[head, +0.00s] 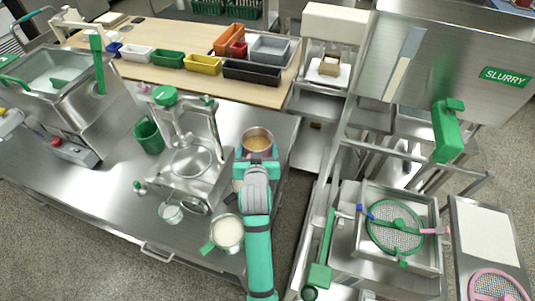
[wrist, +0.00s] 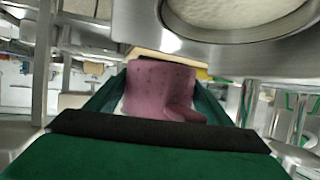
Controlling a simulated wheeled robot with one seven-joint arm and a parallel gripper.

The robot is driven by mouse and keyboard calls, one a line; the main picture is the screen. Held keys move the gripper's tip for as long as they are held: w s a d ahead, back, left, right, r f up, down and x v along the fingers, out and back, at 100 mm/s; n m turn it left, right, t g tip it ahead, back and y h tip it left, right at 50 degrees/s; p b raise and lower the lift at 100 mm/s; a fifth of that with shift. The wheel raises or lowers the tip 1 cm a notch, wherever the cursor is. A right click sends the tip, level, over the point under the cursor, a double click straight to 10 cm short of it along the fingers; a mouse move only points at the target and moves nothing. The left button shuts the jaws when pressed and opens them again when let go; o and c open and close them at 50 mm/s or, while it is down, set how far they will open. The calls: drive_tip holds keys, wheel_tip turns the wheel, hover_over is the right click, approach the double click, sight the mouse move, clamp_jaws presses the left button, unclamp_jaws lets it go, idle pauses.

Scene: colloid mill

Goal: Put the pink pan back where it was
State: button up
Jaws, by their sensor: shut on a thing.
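The pan looks about level. In the head view my wrist hides the handle, and I cannot tell whether the pan touches the counter.
A green-handled pan (head: 228,232) with white contents stands left of my arm. The colloid mill (head: 190,160) is left of the held pan. A wooden table (head: 185,83) with several coloured bins lies behind. A sieve (head: 395,227) sits in a steel frame at right. A gap separates the counter from that equipment.

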sight(263, 146)
drive_tip(key=shift+w+d+f, duration=0.9)
drive_tip(key=shift+w+f, duration=0.05)
drive_tip(key=shift+f, duration=0.1)
drive_tip(key=f, duration=0.3)
drive_tip(key=shift+w+d, duration=0.25)
drive_tip(key=shift+d, duration=0.15)
drive_tip(key=shift+a+f, duration=0.2)
drive_tip(key=shift+f, duration=0.15)
drive_tip(key=shift+a, duration=0.15)
drive_tip(key=shift+f, duration=0.55)
drive_tip(key=o, duration=1.4)
drive_tip(key=shift+c, duration=0.2)
